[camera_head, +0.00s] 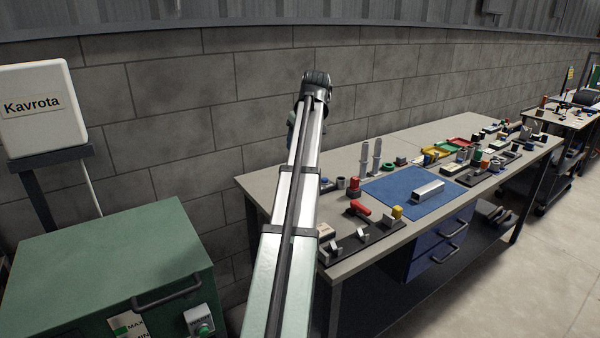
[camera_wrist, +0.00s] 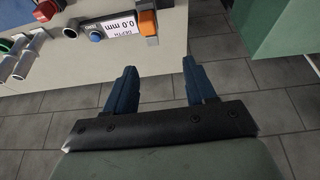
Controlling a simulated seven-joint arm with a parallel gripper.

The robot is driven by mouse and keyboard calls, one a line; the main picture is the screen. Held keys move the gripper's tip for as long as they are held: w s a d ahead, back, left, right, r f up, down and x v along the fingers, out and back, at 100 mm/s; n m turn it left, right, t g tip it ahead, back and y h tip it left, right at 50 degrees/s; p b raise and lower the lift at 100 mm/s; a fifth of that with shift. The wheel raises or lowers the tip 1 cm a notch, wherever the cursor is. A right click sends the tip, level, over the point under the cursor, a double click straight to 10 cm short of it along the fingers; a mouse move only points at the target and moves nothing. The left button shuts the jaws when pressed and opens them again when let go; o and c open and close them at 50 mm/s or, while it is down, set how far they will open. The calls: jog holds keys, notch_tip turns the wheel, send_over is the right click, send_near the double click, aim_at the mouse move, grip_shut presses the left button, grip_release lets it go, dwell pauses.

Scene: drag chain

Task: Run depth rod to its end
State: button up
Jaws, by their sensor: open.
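In the wrist view a white label (camera_wrist: 122,30) reads "DEPTH 0.0 mm" upside down near the bench edge, at the upper middle. Next to it are a blue round knob (camera_wrist: 96,34), a short grey cylinder (camera_wrist: 71,32) and an orange block (camera_wrist: 149,26). I cannot tell which part is the depth rod. My gripper (camera_wrist: 159,70) is open and empty. Its two blue fingers are apart from the labelled device, with floor visible between and around them. In the head view my arm reaches up the middle; its fingers cannot be made out there.
The workbench (camera_head: 285,185) carries a blue mat (camera_head: 385,190), a metal bar (camera_head: 427,191), a red-handled part (camera_head: 360,208) and many small items. A green cabinet (camera_head: 110,260) with a handle stands at left. A block wall is behind. Open floor lies at right.

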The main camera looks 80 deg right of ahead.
jog(key=x, duration=0.4)
jog(key=s+x, duration=0.1)
jog(key=x, duration=0.3)
jog(key=s+x, duration=0.1)
jog(key=x, duration=0.3)
jog(key=shift+s+f, duration=0.2)
jog(key=shift+f, duration=0.5)
jog(key=shift+c, duration=0.2)
grip_shut()
